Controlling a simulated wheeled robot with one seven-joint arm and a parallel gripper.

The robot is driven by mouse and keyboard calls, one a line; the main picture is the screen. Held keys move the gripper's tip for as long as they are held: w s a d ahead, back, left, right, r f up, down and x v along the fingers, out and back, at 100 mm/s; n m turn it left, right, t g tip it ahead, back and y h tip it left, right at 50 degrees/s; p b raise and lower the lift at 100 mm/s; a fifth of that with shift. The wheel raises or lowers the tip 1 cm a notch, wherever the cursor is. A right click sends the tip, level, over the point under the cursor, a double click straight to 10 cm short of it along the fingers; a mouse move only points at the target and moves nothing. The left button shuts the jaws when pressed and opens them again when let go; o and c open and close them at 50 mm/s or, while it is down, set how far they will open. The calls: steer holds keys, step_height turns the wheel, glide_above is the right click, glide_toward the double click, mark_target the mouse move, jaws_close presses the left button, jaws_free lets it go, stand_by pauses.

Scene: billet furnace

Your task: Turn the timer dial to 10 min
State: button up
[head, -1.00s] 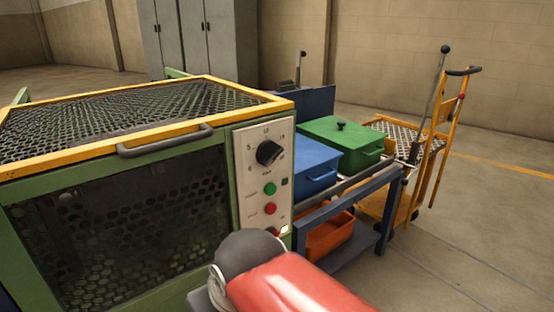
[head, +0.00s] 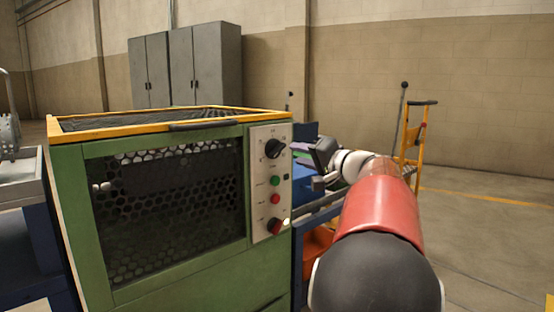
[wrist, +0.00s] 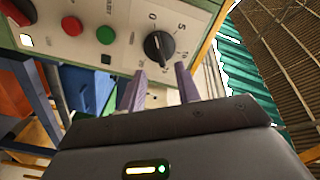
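The timer dial (head: 274,149) is a black knob at the top of the pale control panel (head: 258,208) on the green furnace. In the wrist view the dial (wrist: 159,47) shows a white line that seems to point towards the 0; the numbers 0 and 5 are readable beside it. My gripper (head: 301,147) is just right of the panel at dial height. In the wrist view my gripper (wrist: 160,72) is open and empty, its two purple fingers apart, with the dial ahead of the gap. The fingers do not appear to touch the dial.
Below the dial are a green button (head: 275,180), a red button (head: 275,199) and a red-and-black knob (head: 275,225). A blue bin (wrist: 90,85) stands beside the furnace. A yellow trolley (head: 412,145) stands at the right, with open floor beyond.

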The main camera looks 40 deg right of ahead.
mark_target(281, 150)
steer(key=w, duration=0.7)
steer(key=shift+a+p, duration=0.3)
jaws_close()
